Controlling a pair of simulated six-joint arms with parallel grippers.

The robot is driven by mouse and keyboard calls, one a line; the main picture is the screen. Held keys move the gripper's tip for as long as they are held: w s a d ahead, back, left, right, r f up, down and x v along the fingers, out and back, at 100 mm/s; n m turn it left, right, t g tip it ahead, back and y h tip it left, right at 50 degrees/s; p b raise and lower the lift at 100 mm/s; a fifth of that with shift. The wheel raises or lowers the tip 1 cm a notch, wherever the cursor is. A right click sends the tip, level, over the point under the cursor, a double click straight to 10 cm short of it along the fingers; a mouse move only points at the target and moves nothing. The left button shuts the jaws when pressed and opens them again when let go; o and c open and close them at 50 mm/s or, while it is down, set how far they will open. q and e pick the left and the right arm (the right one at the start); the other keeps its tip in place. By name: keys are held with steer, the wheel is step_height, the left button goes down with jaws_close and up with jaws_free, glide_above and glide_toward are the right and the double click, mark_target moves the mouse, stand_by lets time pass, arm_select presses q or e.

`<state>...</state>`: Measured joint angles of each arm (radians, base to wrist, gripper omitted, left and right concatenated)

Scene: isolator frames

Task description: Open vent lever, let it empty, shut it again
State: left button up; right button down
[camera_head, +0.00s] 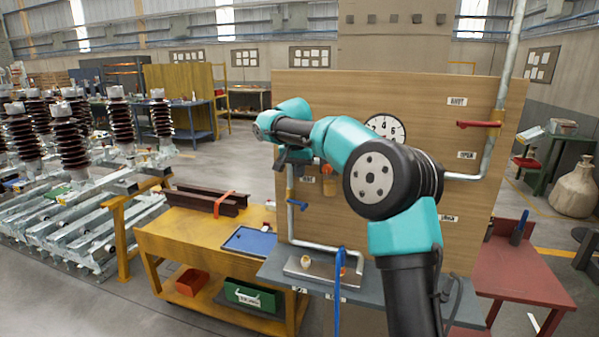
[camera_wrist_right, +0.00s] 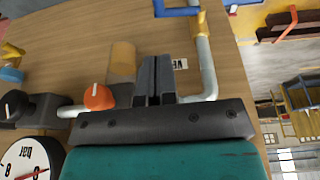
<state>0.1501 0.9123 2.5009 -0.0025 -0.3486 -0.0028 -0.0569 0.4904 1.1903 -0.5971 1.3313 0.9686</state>
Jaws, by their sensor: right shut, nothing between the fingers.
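My right gripper (camera_head: 281,163) is at the left edge of the wooden board (camera_head: 345,95), its fingers shut and empty. In the right wrist view its fingers (camera_wrist_right: 153,78) lie beside a white label (camera_wrist_right: 181,64), probably VENT, partly covered. A blue lever (camera_head: 299,205) sits on the left pipe below that label, its handle crosswise to the pipe. It also shows at the top of the wrist view (camera_wrist_right: 178,11), partly cut off and apart from the fingers. My left gripper is out of view.
An orange knob (camera_wrist_right: 98,97) and a tan cylinder (camera_wrist_right: 122,58) are close to the fingers. Below the board is a grey shelf (camera_head: 275,270) with a metal tray. A yellow bench (camera_head: 190,243) stands left, a red table (camera_head: 520,273) right.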

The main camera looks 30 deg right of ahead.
mark_target(302, 206)
steer(key=x, duration=1.1)
steer(key=shift+s+a+f, duration=0.35)
steer(key=shift+s+a, duration=0.05)
steer(key=shift+a, duration=0.1)
